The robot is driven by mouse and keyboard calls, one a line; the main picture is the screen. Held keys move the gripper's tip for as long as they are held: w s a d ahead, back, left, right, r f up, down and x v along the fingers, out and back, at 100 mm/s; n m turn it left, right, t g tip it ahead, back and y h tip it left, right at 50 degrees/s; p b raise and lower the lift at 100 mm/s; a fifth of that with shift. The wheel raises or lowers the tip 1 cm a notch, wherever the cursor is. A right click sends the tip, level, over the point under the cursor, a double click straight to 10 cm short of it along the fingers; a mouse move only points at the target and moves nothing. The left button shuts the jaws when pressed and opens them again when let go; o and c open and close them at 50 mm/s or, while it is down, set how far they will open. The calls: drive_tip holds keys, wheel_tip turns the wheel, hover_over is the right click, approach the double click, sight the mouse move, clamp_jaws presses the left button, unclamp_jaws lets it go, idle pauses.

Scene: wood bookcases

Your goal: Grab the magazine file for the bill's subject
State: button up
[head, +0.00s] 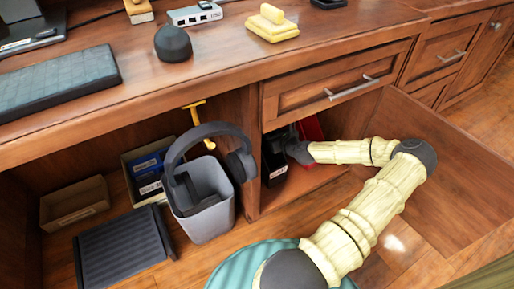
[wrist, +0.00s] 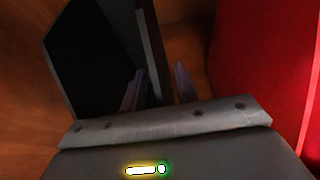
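A black magazine file (head: 274,160) stands in the open compartment under the drawer, with a small pale label low on its front that I cannot read. A red magazine file (head: 312,128) stands to its right, partly hidden by my arm. My gripper (head: 292,150) reaches into this compartment between them. In the wrist view, my gripper (wrist: 160,88) is open, its fingers on either side of an upright wall of the black file (wrist: 150,45); a gap shows beside the right finger. The red file (wrist: 262,70) is at the right, apart from the fingers. No bill is recognisable.
The drawer (head: 335,88) is just above my arm, and an open cabinet door (head: 450,165) is to the right. A grey bin (head: 208,215) with headphones (head: 200,130) stands left of the divider (head: 250,150). A keyboard (head: 55,82) lies on the desktop.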

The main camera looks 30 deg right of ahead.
drive_tip(key=shift+s+d, duration=0.1)
drive_tip(key=shift+d, duration=0.05)
drive_tip(key=shift+s, duration=0.1)
drive_tip(key=shift+c, duration=1.1)
clamp_jaws()
